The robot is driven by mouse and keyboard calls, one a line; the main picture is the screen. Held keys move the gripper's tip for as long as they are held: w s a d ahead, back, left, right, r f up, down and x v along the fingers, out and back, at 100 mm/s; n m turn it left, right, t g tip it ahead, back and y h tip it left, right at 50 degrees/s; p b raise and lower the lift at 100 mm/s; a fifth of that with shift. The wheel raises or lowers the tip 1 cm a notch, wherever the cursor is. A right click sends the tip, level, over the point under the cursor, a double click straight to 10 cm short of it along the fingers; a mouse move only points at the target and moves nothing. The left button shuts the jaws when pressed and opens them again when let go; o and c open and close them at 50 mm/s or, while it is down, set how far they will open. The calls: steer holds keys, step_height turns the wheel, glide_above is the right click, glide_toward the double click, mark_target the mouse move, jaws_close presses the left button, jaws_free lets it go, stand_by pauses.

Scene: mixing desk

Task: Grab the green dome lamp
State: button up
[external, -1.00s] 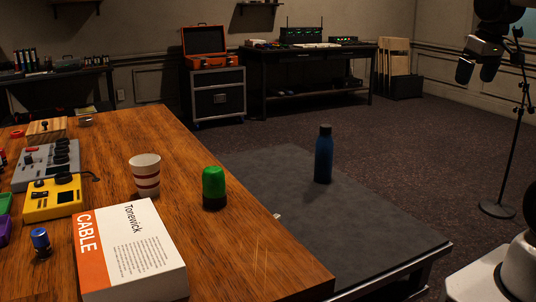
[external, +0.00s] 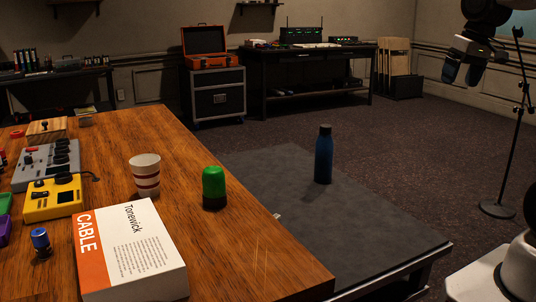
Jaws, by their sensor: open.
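The green dome lamp (external: 214,188) stands upright on the wooden desk (external: 240,245), near the desk's right edge. It has a bright green dome over a dark base. My gripper (external: 461,76) is open and empty at the upper right of the external view. It hangs high, well to the right of the lamp and apart from it. Nothing hides the lamp.
A striped cup (external: 145,176) stands left of the lamp, and a thick book (external: 130,250) lies in front of the cup. A yellow box (external: 54,199) and a grey box (external: 45,166) are further left. A blue bottle (external: 324,155) stands on the lower grey table (external: 370,235).

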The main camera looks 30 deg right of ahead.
steer(key=w+a+f+m+g+y, duration=0.1)
steer(key=w+a+f+m+y, duration=0.15)
steer(key=w+a, duration=0.45)
steer(key=w+a+f+m+g+y, duration=0.1)
steer(key=w+a+f+m+y, duration=0.15)
steer(key=a, duration=0.95)
steer(key=w+a+f+m+y, duration=0.25)
steer(key=w+a+y, duration=0.2)
steer(key=a, duration=0.45)
steer(key=m+t+y, duration=0.2)
steer(key=m+y, duration=0.1)
steer(key=m, duration=0.9)
glide_toward(214, 185)
steer(key=w, duration=0.3)
steer(key=shift+s+a, duration=0.15)
steer(key=shift+a, duration=0.6)
steer(key=shift+h, duration=0.25)
steer(key=shift+x, duration=1.3)
steer(key=shift+a+f, duration=0.1)
steer(key=shift+a, duration=0.05)
